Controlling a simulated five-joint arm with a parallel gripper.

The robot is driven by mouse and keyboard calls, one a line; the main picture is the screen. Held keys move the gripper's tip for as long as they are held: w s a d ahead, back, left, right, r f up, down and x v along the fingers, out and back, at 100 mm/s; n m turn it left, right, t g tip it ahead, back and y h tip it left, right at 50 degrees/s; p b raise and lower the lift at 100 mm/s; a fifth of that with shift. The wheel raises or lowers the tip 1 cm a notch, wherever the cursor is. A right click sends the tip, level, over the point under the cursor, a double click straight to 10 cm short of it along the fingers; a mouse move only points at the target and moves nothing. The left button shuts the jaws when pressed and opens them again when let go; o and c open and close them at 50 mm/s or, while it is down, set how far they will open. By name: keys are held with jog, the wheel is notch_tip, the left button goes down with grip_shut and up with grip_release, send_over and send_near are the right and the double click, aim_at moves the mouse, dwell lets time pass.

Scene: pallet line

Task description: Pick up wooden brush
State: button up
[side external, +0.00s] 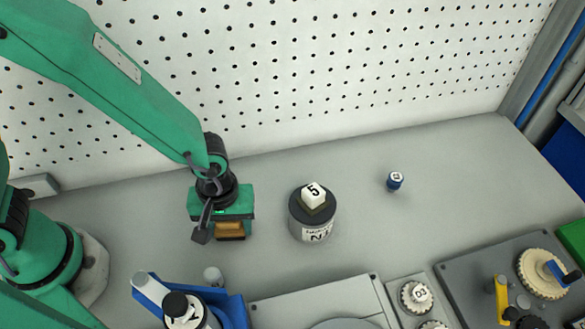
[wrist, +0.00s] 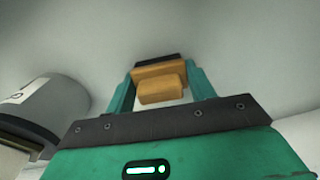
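The wooden brush (wrist: 162,92) is tan, with a dark strip along its far side. It sits between the two teal fingers of my gripper (wrist: 160,80) in the wrist view, and I see no gap between the fingers and its wider part. In the side view the brush (side external: 230,230) shows low under my gripper (side external: 231,226), partly hidden by the fingers and palm. My gripper points down at the grey table. I cannot tell whether the brush touches the table.
A blue holder (side external: 236,311) with a bottle and grey panels (side external: 322,297) lie in front. The table behind is clear.

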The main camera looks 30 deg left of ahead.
jog(key=shift+c, duration=0.9)
jog(key=shift+r, duration=0.1)
jog(key=shift+r, duration=4.9)
jog(key=shift+r, duration=0.15)
